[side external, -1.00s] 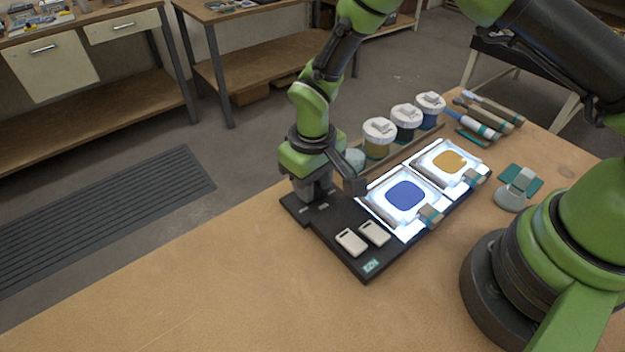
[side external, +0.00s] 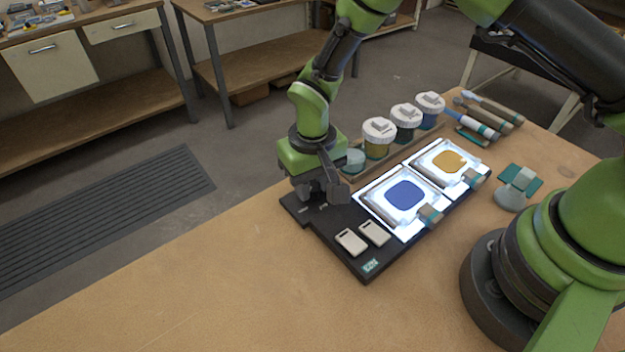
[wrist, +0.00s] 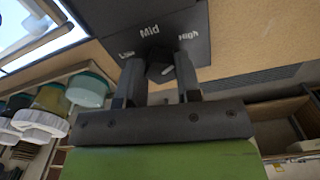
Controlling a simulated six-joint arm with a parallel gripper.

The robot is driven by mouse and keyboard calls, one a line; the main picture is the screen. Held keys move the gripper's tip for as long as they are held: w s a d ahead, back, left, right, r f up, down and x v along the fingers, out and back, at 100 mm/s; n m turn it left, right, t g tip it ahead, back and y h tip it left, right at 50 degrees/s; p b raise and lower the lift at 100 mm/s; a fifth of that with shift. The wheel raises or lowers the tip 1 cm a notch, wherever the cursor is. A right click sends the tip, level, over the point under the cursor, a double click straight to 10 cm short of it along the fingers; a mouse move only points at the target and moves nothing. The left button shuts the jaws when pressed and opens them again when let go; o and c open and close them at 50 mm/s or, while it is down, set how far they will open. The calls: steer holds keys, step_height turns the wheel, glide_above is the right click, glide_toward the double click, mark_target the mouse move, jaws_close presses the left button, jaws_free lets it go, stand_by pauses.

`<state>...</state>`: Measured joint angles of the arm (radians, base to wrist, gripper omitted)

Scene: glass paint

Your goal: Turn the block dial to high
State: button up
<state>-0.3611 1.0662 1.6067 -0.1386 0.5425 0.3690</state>
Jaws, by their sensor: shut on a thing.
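The block dial (wrist: 160,66) is a dark knob on the black panel, with labels reading Low to its left, Mid above it and High to its right in the wrist view. My gripper (wrist: 160,82) is shut on the dial, one finger on each side of it. A small pale mark shows on the knob, but I cannot tell clearly which label it points to. In the side external view my gripper (side external: 325,190) is down at the far left corner of the black board (side external: 325,238), and it hides the dial.
Two lit pads hold a blue patch (side external: 405,195) and a yellow patch (side external: 451,161). Lidded paint jars (side external: 378,138) stand behind them, close to my gripper. Two pale switches (side external: 351,241) sit at the board's front. Brushes (side external: 482,122) lie at the back right. The table's left front is clear.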

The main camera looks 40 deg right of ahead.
steer(key=o, duration=0.9)
step_height(320, 180, up, 10)
step_height(320, 180, up, 14)
steer(key=m+t+y, duration=0.1)
steer(key=t, duration=0.2)
glide_above(313, 185)
steer(key=s+d, duration=0.5)
steer(key=s+d+r+t, duration=0.1)
steer(key=s, duration=0.3)
steer(key=s+d+r+m+t, duration=0.1)
steer(key=s+d+r, duration=0.1)
steer(key=s, duration=0.3)
steer(key=s+d+r+t+y, duration=0.1)
steer(key=s+r+t, duration=0.1)
steer(key=s, duration=0.2)
steer(key=shift+s+d+r, duration=0.15)
steer(key=shift+s+d, duration=0.1)
